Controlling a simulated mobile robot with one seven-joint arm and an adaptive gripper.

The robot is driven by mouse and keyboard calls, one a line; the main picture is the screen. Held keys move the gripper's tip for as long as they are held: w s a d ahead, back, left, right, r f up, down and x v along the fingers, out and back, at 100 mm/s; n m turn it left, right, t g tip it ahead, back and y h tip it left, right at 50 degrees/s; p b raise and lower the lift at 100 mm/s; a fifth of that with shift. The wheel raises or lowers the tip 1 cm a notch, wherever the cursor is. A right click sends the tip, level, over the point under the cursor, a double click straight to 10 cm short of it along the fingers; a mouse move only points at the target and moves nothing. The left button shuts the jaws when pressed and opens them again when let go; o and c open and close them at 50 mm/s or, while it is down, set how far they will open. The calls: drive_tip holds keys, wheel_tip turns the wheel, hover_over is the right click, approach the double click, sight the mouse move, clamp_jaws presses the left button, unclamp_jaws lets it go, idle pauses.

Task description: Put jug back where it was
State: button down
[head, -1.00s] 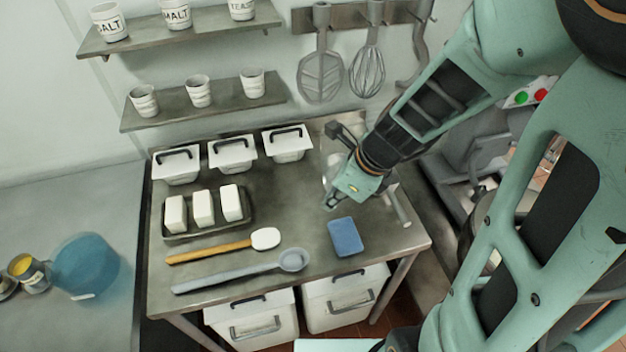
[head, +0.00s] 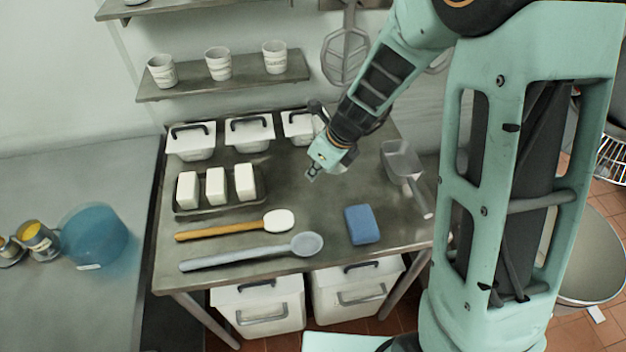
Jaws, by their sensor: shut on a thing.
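My gripper (head: 312,173) hangs over the metal table (head: 330,212), right of the butter tray and in front of the lidded white tubs. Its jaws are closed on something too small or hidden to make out. I cannot pick out a clear jug. A clear scoop-like vessel with a grey handle (head: 402,161) lies at the table's right rear, apart from my gripper. A blue translucent round vessel (head: 92,236) stands on the left counter.
A butter tray (head: 205,209), wooden-handled spatula (head: 225,229), grey ladle (head: 240,255) and blue sponge (head: 362,224) lie on the table. White tubs (head: 190,142) line its back. A shelf with cups (head: 230,78) hangs above. The middle right of the table is clear.

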drive_tip(key=shift+w+a+f, duration=0.15)
drive_tip(key=shift+w+f, duration=0.15)
drive_tip(key=b+x, duration=0.2)
drive_tip(key=shift+f+b, duration=0.3)
drive_tip(key=shift+f, duration=0.1)
drive_tip(key=shift+f+b, duration=0.45)
drive_tip(key=shift+b, duration=0.05)
drive_tip(key=shift+f, duration=0.25)
drive_tip(key=c, duration=2.1)
unclamp_jaws()
drive_tip(key=shift+s, duration=0.1)
